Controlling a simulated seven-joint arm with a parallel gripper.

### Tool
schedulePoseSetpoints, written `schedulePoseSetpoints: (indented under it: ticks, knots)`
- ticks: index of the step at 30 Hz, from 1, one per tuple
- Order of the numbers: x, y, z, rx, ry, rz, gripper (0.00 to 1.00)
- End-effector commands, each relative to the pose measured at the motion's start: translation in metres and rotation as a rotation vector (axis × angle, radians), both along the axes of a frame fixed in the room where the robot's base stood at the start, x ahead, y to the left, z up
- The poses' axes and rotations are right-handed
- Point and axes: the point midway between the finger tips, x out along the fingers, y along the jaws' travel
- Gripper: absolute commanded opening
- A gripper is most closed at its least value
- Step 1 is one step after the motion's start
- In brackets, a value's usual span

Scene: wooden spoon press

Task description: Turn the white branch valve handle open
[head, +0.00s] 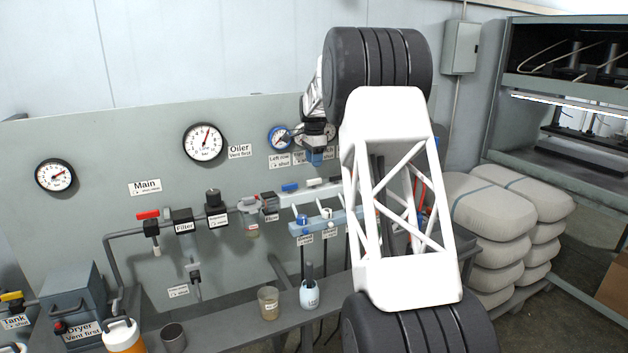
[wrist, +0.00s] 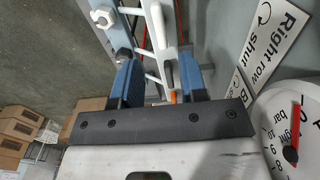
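The white branch valve handle (head: 314,182) shows in the head view on the pale manifold bar (head: 340,188), right of a blue handle (head: 290,187). In the head view my gripper (head: 316,158) points down just above it, partly beside my large white arm link. In the wrist view my gripper (wrist: 158,82) is open, its two blue fingers apart. A white lever (wrist: 168,74), seemingly this handle, lies between the fingers in that picture, closer to the right finger. I cannot tell whether they touch. My arm hides the manifold's right part in the head view.
Gauges, including a blue-rimmed one (head: 280,138), stand close to my gripper. A gauge (wrist: 292,135) and the "Right row" label (wrist: 270,40) lie right in the wrist view. A lower blue manifold (head: 310,224) carries blue and white knobs. A bench (head: 240,322) with cups runs below.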

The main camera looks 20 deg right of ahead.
Motion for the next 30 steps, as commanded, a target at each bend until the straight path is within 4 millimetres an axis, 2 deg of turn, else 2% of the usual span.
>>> schedulePoseSetpoints:
  ticks: [11,16,23,30]
  knots:
    - [0.0,0.0,-0.001,0.0,0.0,-0.001,0.39]
    - [0.0,0.0,-0.007,0.0,0.0,0.0,0.39]
    - [0.0,0.0,-0.028,0.0,0.001,0.0,0.39]
    - [0.0,0.0,-0.058,0.0,0.001,0.0,0.39]
